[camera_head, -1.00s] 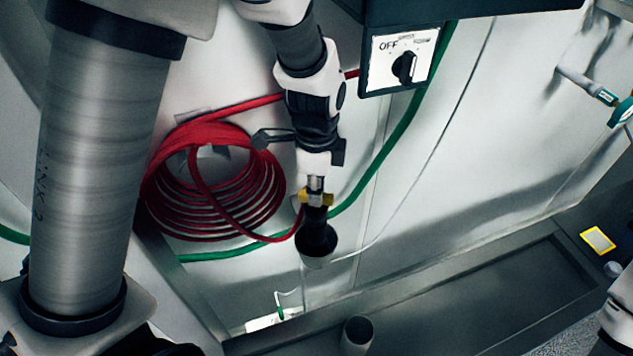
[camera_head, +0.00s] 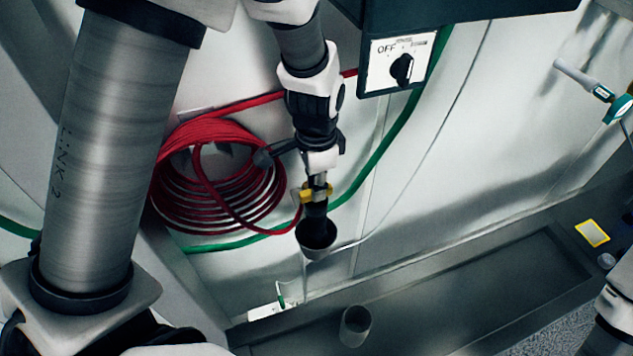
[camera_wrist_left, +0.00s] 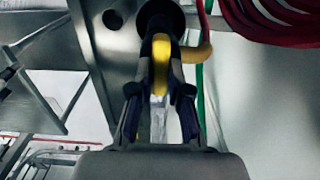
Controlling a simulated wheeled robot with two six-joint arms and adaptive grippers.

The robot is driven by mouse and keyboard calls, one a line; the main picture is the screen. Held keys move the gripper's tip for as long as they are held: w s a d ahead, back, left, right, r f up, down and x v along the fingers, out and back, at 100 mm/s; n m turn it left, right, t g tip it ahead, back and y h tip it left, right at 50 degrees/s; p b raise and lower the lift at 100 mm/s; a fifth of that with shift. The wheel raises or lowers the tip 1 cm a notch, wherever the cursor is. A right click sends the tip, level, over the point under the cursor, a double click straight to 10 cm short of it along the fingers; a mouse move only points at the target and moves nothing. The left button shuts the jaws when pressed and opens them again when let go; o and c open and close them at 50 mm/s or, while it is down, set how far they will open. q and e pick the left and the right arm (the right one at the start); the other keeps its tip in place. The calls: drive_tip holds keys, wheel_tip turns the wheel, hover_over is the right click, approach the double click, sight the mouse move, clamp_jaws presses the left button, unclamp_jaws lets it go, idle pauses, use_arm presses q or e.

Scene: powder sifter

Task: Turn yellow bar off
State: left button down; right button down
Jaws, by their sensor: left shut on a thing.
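The yellow bar (camera_head: 304,196) is a short handle just above a dark funnel-like outlet (camera_head: 317,236), in front of the white wall. My left gripper (camera_head: 318,184) comes down from above and is shut on the yellow bar. In the left wrist view, its two fingers (camera_wrist_left: 160,92) close around the yellow bar (camera_wrist_left: 196,53), and the bar's other end sticks out to the right. The fingers partly hide the bar. My right gripper does not show.
A coiled red hose (camera_head: 172,187) hangs left of the bar, with a green hose (camera_head: 375,150) behind. A control box with an OFF knob (camera_head: 402,69) is at upper right.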

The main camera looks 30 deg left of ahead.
use_arm(q)
drive_tip(key=c, duration=1.1)
unclamp_jaws()
wheel_tip(320, 180, up, 12)
drive_tip(key=shift+w+f, duration=0.1)
